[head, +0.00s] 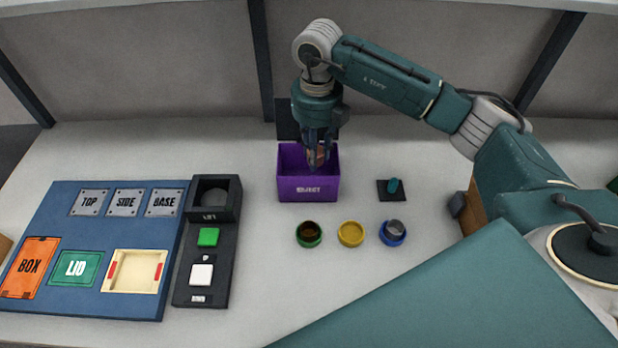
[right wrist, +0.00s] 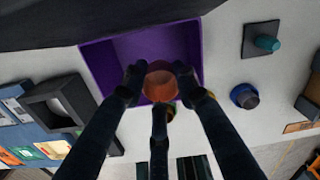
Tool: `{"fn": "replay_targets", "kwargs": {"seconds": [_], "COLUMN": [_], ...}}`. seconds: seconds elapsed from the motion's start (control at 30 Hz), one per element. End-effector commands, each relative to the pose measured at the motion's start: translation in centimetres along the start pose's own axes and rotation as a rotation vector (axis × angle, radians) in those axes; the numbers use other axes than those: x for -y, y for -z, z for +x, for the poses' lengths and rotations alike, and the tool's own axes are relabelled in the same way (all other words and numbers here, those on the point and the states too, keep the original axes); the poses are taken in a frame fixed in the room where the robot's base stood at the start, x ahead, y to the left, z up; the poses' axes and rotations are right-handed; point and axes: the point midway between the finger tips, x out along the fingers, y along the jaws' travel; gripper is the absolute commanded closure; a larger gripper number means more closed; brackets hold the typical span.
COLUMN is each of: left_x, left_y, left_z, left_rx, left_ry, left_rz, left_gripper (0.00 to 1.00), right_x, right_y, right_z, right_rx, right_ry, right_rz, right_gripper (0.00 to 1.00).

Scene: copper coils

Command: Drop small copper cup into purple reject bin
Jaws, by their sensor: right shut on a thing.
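The purple reject bin (head: 308,190) stands on the table in the middle of the head view, its front marked REJECT. My right gripper (head: 316,162) reaches down over the bin's opening. It is shut on the small copper cup (head: 319,155), which shows between the fingers. In the right wrist view the fingers (right wrist: 160,82) close around the copper cup (right wrist: 160,85), with the purple bin (right wrist: 98,68) behind and below it. The exact height of the cup against the bin's rim is hard to tell. My left gripper is not in view.
Green (head: 309,234), yellow (head: 351,233) and blue (head: 392,233) round holders stand in front of the bin. A black pad with a teal peg (head: 393,186) lies to its right. A lift panel (head: 208,240) and a blue board (head: 100,210) lie left.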

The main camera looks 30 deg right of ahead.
Motion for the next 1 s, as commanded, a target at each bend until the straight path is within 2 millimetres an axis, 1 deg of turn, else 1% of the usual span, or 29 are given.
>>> {"fn": "replay_targets", "kwargs": {"seconds": [0.03,0.27,0.3,0.37,0.4,0.67,0.77,0.87,1.0], "left_x": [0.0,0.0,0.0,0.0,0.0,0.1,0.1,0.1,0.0], "left_y": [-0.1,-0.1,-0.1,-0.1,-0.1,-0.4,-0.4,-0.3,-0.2], "left_z": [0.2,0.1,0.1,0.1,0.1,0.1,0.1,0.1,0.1], "left_rx": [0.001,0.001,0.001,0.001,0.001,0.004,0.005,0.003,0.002], "left_ry": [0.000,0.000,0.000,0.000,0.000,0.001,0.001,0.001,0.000], "left_rz": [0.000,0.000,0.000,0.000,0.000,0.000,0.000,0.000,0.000], "left_gripper": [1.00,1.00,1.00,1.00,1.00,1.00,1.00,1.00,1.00], "right_x": [0.0,0.0,0.0,0.0,0.0,0.0,-0.1,-0.1,-0.1], "right_y": [0.0,0.0,0.0,0.0,0.0,0.0,0.0,-0.1,-0.2], "right_z": [0.2,0.2,0.2,0.2,0.2,0.1,-0.4,-1.7,-4.6], "right_rx": [0.001,0.001,0.001,0.001,0.001,0.000,0.001,0.004,0.005], "right_ry": [-0.001,-0.001,-0.001,-0.001,-0.001,-0.001,-0.001,-0.003,-0.003], "right_rz": [0.000,-0.001,-0.001,-0.001,-0.001,-0.001,-0.001,-0.001,0.000], "right_gripper": [0.91,0.91,0.63,0.51,0.49,0.49,0.49,0.49,0.49]}}
